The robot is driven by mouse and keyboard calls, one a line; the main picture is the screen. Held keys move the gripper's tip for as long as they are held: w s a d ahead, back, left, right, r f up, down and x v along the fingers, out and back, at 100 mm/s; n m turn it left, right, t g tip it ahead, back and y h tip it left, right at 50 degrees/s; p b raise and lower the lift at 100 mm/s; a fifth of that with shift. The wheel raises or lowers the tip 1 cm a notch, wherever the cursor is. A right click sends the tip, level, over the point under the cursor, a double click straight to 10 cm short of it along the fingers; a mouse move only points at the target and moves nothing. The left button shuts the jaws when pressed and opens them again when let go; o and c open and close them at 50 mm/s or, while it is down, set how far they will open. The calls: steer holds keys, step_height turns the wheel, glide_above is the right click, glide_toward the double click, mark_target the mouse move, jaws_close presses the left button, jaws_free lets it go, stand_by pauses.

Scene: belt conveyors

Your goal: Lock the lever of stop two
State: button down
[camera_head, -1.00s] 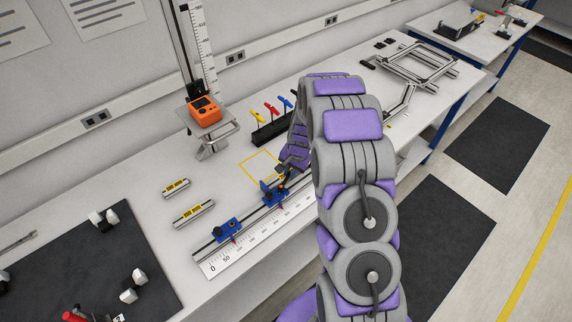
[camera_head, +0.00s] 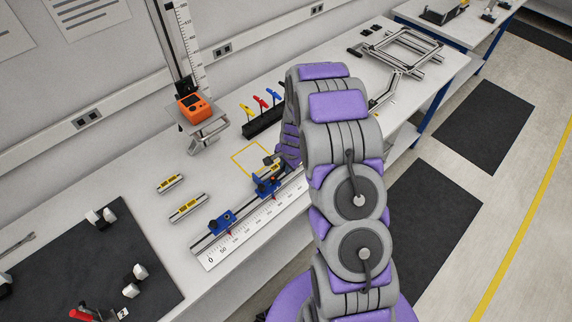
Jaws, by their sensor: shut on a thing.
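Two blue stops sit on the metal rail beside a white ruler. The nearer-to-zero stop (camera_head: 222,222) is at the left, clear of my arm. The farther stop (camera_head: 265,185), seemingly stop two, is close to my gripper (camera_head: 273,164). My gripper comes down from the right at that stop, and its dark fingers are shut at the stop's top, apparently on its lever. The lever itself is small and mostly hidden, so I cannot tell its angle. My arm hides the rail's far end.
An orange device (camera_head: 194,106) stands on a bracket behind the rail. Yellow, red and blue handles stand in a black rack (camera_head: 264,122). Two labelled bars (camera_head: 187,207) lie left of the rail. A dark mat (camera_head: 95,262) covers the table's left end.

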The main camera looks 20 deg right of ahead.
steer(key=c, duration=1.1)
jaws_free()
steer(key=s+d+r, duration=0.1)
steer(key=s+r, duration=0.2)
steer(key=r, duration=1.4)
steer(key=shift+d, duration=0.1)
steer(key=s+a+r+n+g+b, duration=0.1)
steer(key=s+a+n+b, duration=0.2)
steer(key=s, duration=0.9)
steer(key=s+a+r+n+g+b, duration=0.1)
steer(key=s+a+n+b, duration=0.3)
steer(key=s, duration=0.7)
steer(key=s+a+r+n+g+b, duration=0.1)
steer(key=s+a+n+b, duration=0.2)
steer(key=s, duration=0.9)
steer(key=n+b, duration=0.1)
steer(key=n, duration=0.2)
steer(key=shift+s+a+g+h, duration=0.25)
steer(key=shift+s+g+h, duration=0.1)
steer(key=shift+g+h, duration=0.05)
